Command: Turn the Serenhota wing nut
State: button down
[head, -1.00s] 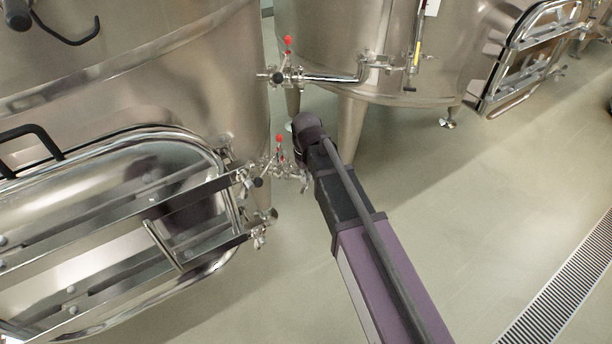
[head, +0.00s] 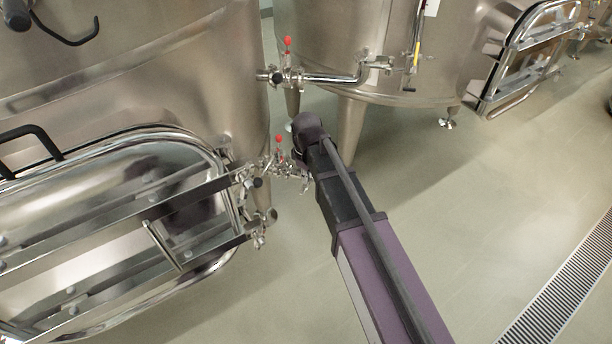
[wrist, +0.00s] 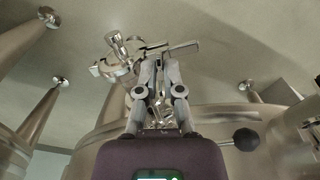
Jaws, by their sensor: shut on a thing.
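My gripper (wrist: 159,64) is at the steel pipe fittings on the near vat. In the wrist view its two fingers are drawn together on a small metal part, the wing nut (wrist: 156,47), which they mostly hide. A bright clamp fitting (wrist: 116,70) sits just left of the fingertips. In the head view my dark wrist hides most of the gripper beside the lower valve (head: 280,160) with a red tip. No name label is readable.
The near vat's oval door (head: 110,215) with its bars fills the left. A second red-tipped valve (head: 287,65) and pipe are above. A second vat (head: 350,40) stands behind. The floor (head: 480,200) to the right is clear, with a drain grate (head: 565,290).

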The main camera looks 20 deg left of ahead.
jog(key=shift+w, duration=0.1)
dwell(0.3)
jog(key=c, duration=0.8)
grip_release()
jog(key=m, duration=0.5)
jog(key=shift+m, duration=0.4)
notch_tip(320, 180, up, 14)
jog(key=p, duration=1.5)
jog(key=shift+s+d+r+m+p, duration=0.3)
jog(key=shift+d+m, duration=1.1)
jog(key=shift+d, duration=2.95)
jog(key=shift+s+d+r+m+p, duration=0.3)
jog(key=shift+d+m, duration=1.1)
jog(key=shift+d, duration=3)
jog(key=shift+d+r+m+p, duration=0.1)
jog(key=shift+d+r+m, duration=0.85)
jog(key=shift+d, duration=3.4)
jog(key=shift+f+m, duration=0.45)
